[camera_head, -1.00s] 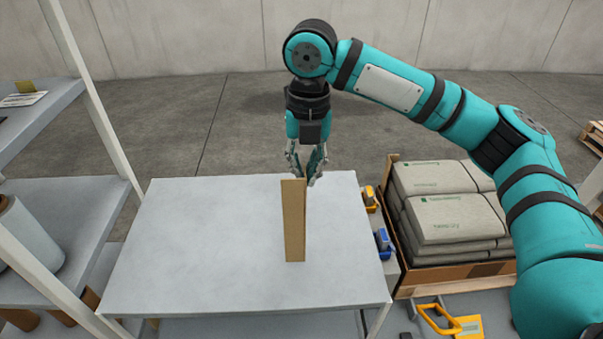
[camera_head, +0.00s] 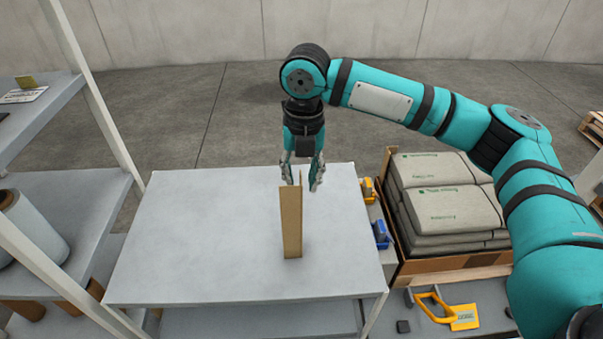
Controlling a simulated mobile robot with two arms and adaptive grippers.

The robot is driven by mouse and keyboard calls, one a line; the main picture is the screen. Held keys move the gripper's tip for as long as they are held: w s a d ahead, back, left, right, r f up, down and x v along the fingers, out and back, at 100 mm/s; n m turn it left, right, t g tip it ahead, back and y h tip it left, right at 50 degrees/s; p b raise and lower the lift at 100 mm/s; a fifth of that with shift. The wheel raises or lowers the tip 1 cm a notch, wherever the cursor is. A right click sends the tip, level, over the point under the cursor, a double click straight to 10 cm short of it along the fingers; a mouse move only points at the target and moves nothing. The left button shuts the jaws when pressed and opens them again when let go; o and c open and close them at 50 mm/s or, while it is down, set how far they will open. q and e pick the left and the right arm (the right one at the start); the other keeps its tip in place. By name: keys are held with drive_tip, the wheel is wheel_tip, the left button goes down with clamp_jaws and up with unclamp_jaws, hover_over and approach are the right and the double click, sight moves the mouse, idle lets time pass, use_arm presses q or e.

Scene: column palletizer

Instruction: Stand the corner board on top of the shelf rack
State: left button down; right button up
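The corner board (camera_head: 291,224) is a tan, L-shaped strip. It stands upright, its lower end on the light grey top of the low shelf rack (camera_head: 200,240), right of the middle. My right gripper (camera_head: 303,182) points down at the board's upper end. Its fingers are spread apart, one near the board's top edge and one to the right of it, with no grip on the board visible. Whether a fingertip still touches the board I cannot tell. My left gripper is not in view.
A taller white-framed rack (camera_head: 85,190) with loaded shelves stands at left. At right, a crate (camera_head: 450,270) holds stacked grey sacks (camera_head: 440,205). Most of the rack top left of the board is clear.

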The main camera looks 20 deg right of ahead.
drive_tip(key=shift+r, duration=0.1)
drive_tip(key=shift+r, duration=0.4)
wheel_tip(320, 180, up, 11)
drive_tip(key=b, duration=0.1)
drive_tip(key=shift+r+b, duration=0.15)
drive_tip(key=shift+b, duration=0.25)
drive_tip(key=shift+s+d, duration=0.1)
